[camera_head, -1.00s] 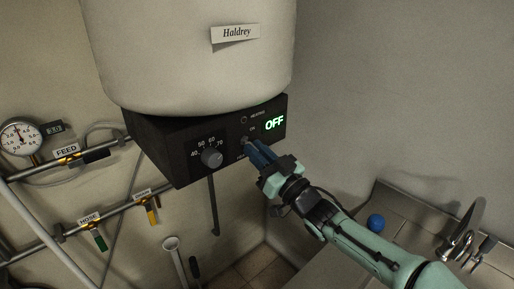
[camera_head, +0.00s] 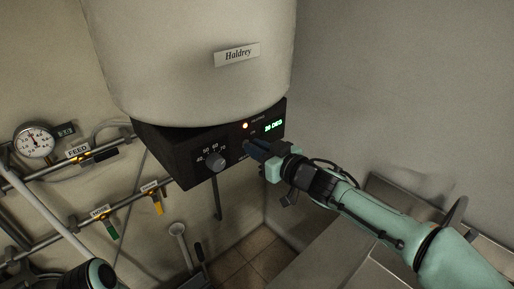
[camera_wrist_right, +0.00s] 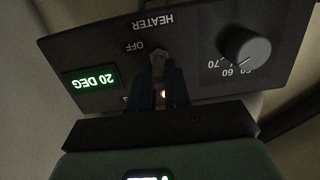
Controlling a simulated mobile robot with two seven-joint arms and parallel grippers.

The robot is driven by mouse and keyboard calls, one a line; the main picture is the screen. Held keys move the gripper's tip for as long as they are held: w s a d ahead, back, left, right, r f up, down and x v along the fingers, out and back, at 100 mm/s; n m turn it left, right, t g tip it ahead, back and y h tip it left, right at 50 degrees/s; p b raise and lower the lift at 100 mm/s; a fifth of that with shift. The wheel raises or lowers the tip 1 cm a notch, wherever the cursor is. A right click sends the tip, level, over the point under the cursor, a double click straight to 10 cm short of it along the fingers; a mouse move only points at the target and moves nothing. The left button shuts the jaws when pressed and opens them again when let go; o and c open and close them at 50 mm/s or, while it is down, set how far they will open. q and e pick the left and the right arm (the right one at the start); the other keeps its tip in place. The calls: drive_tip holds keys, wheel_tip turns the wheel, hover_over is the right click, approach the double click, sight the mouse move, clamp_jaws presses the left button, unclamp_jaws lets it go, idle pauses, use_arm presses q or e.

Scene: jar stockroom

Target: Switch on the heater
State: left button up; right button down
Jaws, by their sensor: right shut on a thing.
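The heater is a large white tank (camera_head: 190,50) labelled Haldrey above a black control box (camera_head: 180,160). The box has a round temperature knob (camera_head: 215,161), a toggle switch, a lit lamp (camera_head: 245,125) and a green display (camera_head: 274,126) reading 20 DEG. The wrist view shows this panel upside down, with the display (camera_wrist_right: 92,81) and the knob (camera_wrist_right: 246,47). My right gripper (camera_head: 250,147) is at the panel, its fingers (camera_wrist_right: 161,84) closed around the toggle switch (camera_wrist_right: 158,60). The switch is mostly hidden in the head view. My left gripper is out of view.
Pipes with a FEED tag (camera_head: 78,151), a HOSE tag (camera_head: 99,213) and a pressure gauge (camera_head: 35,141) run along the left wall. A metal sink counter (camera_head: 345,255) lies at lower right under my right arm. Floor tiles show below the box.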

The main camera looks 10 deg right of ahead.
drive_tip(key=shift+f, duration=0.25)
drive_tip(key=c, duration=1.1)
unclamp_jaws()
drive_tip(key=shift+s+r, duration=0.1)
drive_tip(key=shift+d, duration=0.1)
drive_tip(key=shift+r, duration=0.1)
drive_tip(key=v, duration=1.3)
drive_tip(key=shift+s+d, duration=0.15)
drive_tip(key=shift+s, duration=0.1)
